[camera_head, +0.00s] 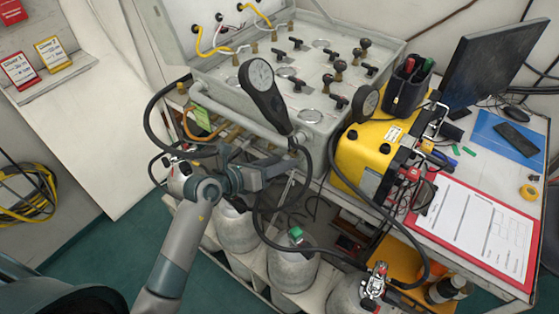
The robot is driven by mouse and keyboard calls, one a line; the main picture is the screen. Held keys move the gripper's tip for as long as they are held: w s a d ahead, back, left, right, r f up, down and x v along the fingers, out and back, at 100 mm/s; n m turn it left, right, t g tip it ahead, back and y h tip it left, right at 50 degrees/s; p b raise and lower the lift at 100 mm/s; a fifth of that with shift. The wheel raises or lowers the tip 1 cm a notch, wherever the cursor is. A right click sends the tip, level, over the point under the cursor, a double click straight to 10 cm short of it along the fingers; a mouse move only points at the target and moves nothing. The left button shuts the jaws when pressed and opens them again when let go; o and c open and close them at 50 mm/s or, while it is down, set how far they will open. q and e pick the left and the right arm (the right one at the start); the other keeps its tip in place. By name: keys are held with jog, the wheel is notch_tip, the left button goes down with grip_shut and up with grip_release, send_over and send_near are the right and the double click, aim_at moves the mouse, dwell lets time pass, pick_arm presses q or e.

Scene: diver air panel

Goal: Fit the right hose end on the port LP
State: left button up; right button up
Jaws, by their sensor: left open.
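My left gripper (290,163) is open in front of the grey panel's front edge, below a black pressure gauge (263,88). Dark hose runs right by its fingers; I cannot tell whether they touch it. A black hose (334,180) loops down past the yellow case, and another (320,249) runs low across the grey cylinders. I cannot tell which end is the right hose end. The panel (222,68) carries several black valve knobs and brass fittings. No LP label can be read, and my arm and the gauge hide part of its front. My right gripper does not show.
A yellow case (364,157) stands right of the panel. The green floor at lower left is clear.

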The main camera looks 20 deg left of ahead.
pick_arm(q)
jog(key=shift+w+d, duration=0.1)
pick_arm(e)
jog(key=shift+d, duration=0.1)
pick_arm(q)
grip_shut()
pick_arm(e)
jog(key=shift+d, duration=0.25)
pick_arm(q)
jog(key=shift+s+a, duration=0.3)
jog(key=shift+s, duration=0.4)
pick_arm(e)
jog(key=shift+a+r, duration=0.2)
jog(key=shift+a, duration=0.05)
pick_arm(q)
jog(key=shift+s+a+p, duration=0.25)
jog(key=shift+s+p, duration=0.15)
jog(key=shift+s, duration=0.3)
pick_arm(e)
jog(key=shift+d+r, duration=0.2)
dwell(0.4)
pick_arm(q)
jog(key=s, duration=0.1)
jog(key=s+a, duration=0.1)
jog(key=s, duration=0.1)
jog(key=s+p, duration=0.1)
jog(key=shift+s+a, duration=0.35)
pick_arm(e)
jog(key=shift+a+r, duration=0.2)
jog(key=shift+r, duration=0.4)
